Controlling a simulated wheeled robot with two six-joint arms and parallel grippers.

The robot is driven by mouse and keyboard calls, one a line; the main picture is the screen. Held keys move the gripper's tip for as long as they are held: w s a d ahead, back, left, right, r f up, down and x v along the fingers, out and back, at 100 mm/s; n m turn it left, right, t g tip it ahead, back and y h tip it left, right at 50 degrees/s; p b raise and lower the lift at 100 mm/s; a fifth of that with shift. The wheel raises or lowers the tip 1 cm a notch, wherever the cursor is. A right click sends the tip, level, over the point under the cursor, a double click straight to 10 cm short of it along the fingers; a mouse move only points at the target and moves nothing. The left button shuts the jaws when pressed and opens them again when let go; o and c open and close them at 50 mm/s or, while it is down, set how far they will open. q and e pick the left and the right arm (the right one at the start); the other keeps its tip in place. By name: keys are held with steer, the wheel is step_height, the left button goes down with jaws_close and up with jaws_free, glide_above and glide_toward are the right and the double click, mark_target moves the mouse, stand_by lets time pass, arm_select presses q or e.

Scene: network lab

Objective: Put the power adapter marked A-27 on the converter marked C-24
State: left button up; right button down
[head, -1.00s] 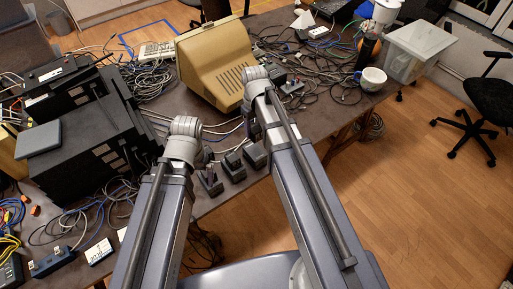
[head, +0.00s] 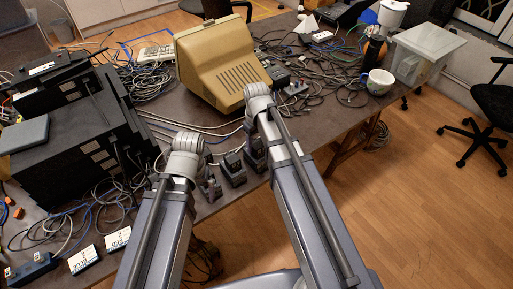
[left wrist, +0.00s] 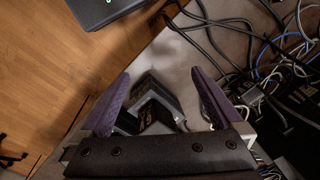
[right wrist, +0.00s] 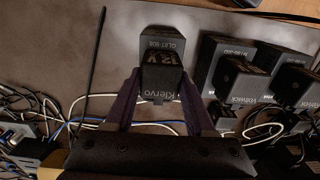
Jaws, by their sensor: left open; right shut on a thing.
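My right gripper (right wrist: 160,72) is shut on a black power adapter (right wrist: 162,85) with pale lettering in the right wrist view. A dark block (right wrist: 160,42) shows directly beyond it; I cannot tell whether they touch. More dark adapters (right wrist: 238,82) and blocks (right wrist: 225,47) stand to the right. My left gripper (left wrist: 160,73) is open, with a dark adapter (left wrist: 153,118) between or beneath its fingers, not gripped. In the head view dark adapters (head: 232,170) stand near the table's front edge, partly hidden by my arms. I cannot read A-27 or C-24 anywhere.
A beige monitor (head: 215,65) stands behind the grippers. Black equipment boxes (head: 70,150) are stacked on the left. Tangled cables (head: 160,78) cover much of the table (head: 330,125). A mug (head: 379,82) stands at the right edge.

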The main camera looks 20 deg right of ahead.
mark_target(257, 143)
steer(key=c, duration=0.7)
jaws_free()
steer(key=shift+f, duration=0.15)
steer(key=o, duration=0.5)
steer(key=shift+c, duration=0.2)
step_height(257, 143, up, 12)
steer(key=p, duration=1.2)
steer(key=shift+r, duration=0.25)
steer(key=shift+f, duration=0.15)
step_height(257, 143, down, 12)
steer(key=b, duration=1.2)
